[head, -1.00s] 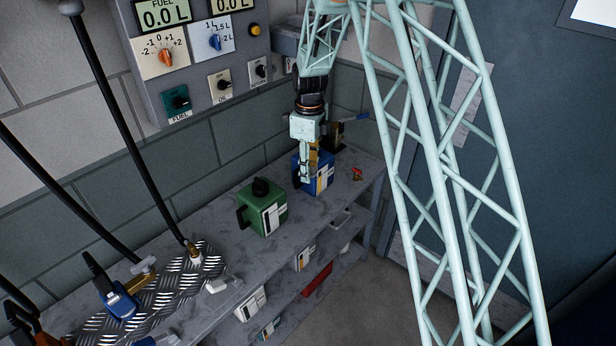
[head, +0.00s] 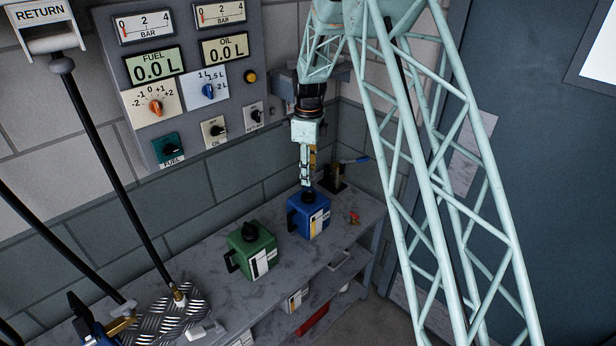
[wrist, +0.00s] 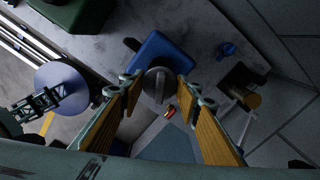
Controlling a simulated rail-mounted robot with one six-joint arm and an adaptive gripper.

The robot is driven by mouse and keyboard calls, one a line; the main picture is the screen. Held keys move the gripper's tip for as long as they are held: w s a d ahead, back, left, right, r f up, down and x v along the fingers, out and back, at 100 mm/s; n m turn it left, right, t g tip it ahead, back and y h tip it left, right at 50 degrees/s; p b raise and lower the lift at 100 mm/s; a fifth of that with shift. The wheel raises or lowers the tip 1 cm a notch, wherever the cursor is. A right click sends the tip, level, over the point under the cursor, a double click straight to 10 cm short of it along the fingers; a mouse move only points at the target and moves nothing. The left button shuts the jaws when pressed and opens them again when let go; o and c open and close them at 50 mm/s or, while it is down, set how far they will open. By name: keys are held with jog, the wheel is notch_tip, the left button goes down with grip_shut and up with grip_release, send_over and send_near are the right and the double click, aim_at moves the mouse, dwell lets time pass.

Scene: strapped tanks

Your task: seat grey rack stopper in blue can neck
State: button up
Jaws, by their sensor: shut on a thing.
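The blue can (head: 308,222) stands upright on the grey bench, with a pale label on its side. My gripper (head: 306,184) points down just above the can's top. In the wrist view a dark grey round stopper (wrist: 158,86) with a ridged top sits between my fingertips (wrist: 157,88), and the gripper is shut on it. The blue can (wrist: 160,54) shows behind the stopper in that view. The stopper and fingertips cover the neck, so I cannot tell whether the stopper touches or enters it.
A green can (head: 252,250) with a black cap stands left of the blue can. A small red item (head: 353,217) lies to the right. Hoses and a tread plate (head: 170,318) are at left.

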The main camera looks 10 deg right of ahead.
jog(key=shift+f, duration=0.15)
dwell(0.5)
jog(key=shift+f+b, duration=1.5)
jog(key=shift+f, duration=1.2)
jog(key=shift+f+b, duration=0.7)
jog(key=shift+f, duration=0.25)
dwell(1.4)
jog(key=o, duration=1)
jog(key=shift+c, duration=0.2)
jog(key=shift+r, duration=0.1)
jog(key=shift+r, duration=5.9)
